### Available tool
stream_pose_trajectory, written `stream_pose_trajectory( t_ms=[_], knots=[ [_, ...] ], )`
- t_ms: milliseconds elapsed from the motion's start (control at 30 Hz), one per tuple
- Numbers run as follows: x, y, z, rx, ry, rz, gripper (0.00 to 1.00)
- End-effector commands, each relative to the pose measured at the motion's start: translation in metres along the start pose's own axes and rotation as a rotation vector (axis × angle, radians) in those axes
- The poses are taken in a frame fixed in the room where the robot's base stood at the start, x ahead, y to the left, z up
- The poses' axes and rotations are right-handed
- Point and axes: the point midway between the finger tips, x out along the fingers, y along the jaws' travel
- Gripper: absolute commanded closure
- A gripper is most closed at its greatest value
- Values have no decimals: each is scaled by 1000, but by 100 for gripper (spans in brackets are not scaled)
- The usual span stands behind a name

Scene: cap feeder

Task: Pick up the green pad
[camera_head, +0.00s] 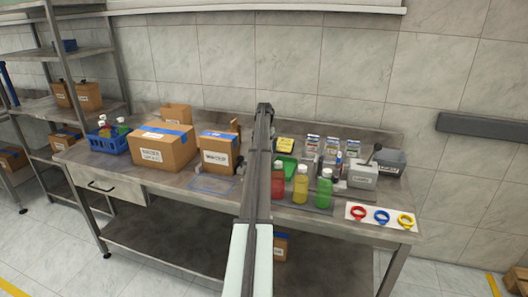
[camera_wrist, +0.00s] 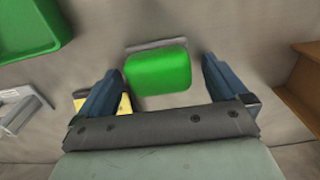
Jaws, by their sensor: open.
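The green pad (camera_wrist: 158,72) shows in the wrist view as a rounded green block, with a grey edge along its far side. My gripper (camera_wrist: 160,76) is open, one blue-grey finger on each side of the pad. There is a gap between the pad and the right finger; the left fingertip is close to the pad's left edge. I cannot tell how high the fingers are above the table. In the head view I cannot make out the pad or the fingers; my arm crosses the middle of the table there.
A green tray (camera_wrist: 28,24) is at the wrist view's upper left, and in the head view (camera_head: 287,166) right of my arm. A yellow item (camera_wrist: 124,103) is partly behind the left finger. A cardboard box (camera_wrist: 304,75) is at right. Bottles (camera_head: 301,184) stand at the front.

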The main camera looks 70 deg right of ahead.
Motion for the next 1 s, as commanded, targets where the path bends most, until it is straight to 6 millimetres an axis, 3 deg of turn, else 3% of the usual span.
stream_pose_trajectory(
  t_ms=[267, 867, 1000],
  knots=[
    [2, 0, 0, 0, 1, 0, 2],
    [2, 0, 0, 0, 1, 0, 59],
    [2, 0, 0, 0, 1, 0, 60]
  ],
)
